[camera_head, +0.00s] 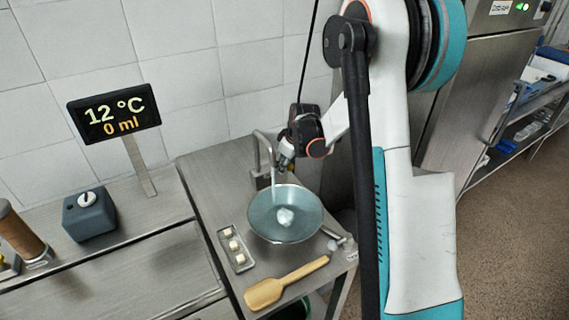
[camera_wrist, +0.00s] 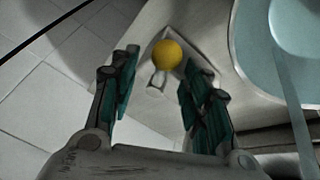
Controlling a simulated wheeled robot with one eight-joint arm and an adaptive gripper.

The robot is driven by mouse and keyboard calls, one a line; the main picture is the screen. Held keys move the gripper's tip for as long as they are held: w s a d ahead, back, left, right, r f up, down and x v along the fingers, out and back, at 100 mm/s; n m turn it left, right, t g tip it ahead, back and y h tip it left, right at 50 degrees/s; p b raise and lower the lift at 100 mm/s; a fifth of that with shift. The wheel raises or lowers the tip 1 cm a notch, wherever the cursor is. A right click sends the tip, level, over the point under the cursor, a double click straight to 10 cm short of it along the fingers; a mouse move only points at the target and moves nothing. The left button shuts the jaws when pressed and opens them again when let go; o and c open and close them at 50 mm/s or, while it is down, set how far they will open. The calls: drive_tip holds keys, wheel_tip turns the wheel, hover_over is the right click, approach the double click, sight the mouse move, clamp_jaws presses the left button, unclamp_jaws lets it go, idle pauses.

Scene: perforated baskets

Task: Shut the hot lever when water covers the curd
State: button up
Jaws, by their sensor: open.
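My gripper (camera_head: 286,160) is beside the tap (camera_head: 264,152) at the back of the steel counter. In the wrist view my gripper (camera_wrist: 168,68) is open, with a yellow ball knob (camera_wrist: 168,54) on a short lever between its fingertips. I see no contact with the knob. The lever's hot or cold marking cannot be seen. A wide bowl (camera_head: 257,222) under the tap holds a pale white lump of curd (camera_head: 285,217); bluish liquid seems to surround it. The bowl's edge (camera_wrist: 232,52) also shows in the wrist view.
A display (camera_head: 114,103) reads 12 °C and 0 ml. A small tray (camera_head: 240,262) with white cubes and a wooden paddle (camera_head: 287,283) lie at the counter's front. A dark box (camera_head: 90,217) with a knob stands left. The tiled wall is close behind the tap.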

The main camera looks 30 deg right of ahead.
clamp_jaws()
drive_tip(key=shift+d+f, duration=0.1)
idle(0.3)
drive_tip(key=shift+w+d+n+g+y+b, duration=0.15)
drive_tip(key=shift+w+d+n+y, duration=0.3)
drive_tip(key=shift+n, duration=0.9)
drive_tip(key=shift+w+d+n+g+y+b, duration=0.15)
drive_tip(key=shift+n+y, duration=0.5)
drive_tip(key=shift+n, duration=0.7)
